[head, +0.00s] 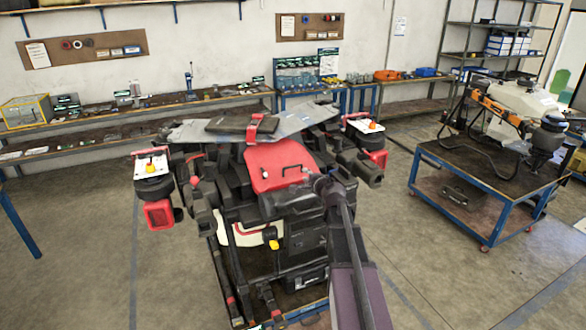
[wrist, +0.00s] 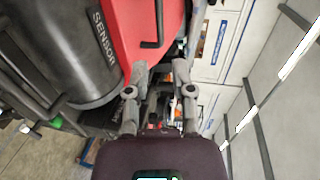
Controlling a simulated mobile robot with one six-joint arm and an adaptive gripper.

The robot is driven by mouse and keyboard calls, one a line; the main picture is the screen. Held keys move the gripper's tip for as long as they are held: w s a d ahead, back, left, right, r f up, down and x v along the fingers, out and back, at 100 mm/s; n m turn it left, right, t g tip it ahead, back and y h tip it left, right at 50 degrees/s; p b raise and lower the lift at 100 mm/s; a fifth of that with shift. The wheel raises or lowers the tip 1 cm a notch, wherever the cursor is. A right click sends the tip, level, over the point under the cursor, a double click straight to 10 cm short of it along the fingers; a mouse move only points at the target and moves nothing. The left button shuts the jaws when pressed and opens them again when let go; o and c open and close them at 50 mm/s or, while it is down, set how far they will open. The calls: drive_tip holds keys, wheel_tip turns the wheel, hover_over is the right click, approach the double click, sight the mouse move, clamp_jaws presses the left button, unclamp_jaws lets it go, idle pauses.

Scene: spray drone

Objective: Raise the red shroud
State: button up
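The red shroud (head: 265,158) is a panel on top of the large dark drone in the head view, and it lies lowered and sloping toward me. A thin black handle (head: 291,170) stands on its lower right part. In the wrist view the red shroud (wrist: 128,22) is at the top, with the black handle (wrist: 159,24) just beyond my fingertips. My gripper (wrist: 161,70) is open, with its two grey fingers apart and nothing seen held between them. In the head view my gripper (head: 316,181) is at the shroud's lower right edge, partly hidden by my arm.
A black cylinder marked SENSOR (wrist: 75,45) is close left of my fingers in the wrist view. White-topped rotor units (head: 152,165) flank the drone. A blue-framed cart (head: 480,190) with another machine stands at right. Shelves line the back wall; floor is open between.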

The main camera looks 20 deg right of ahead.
sight(293, 166)
drive_tip(key=b+x, duration=0.2)
drive_tip(key=x, duration=1)
drive_tip(key=shift+w, duration=0.1)
clamp_jaws()
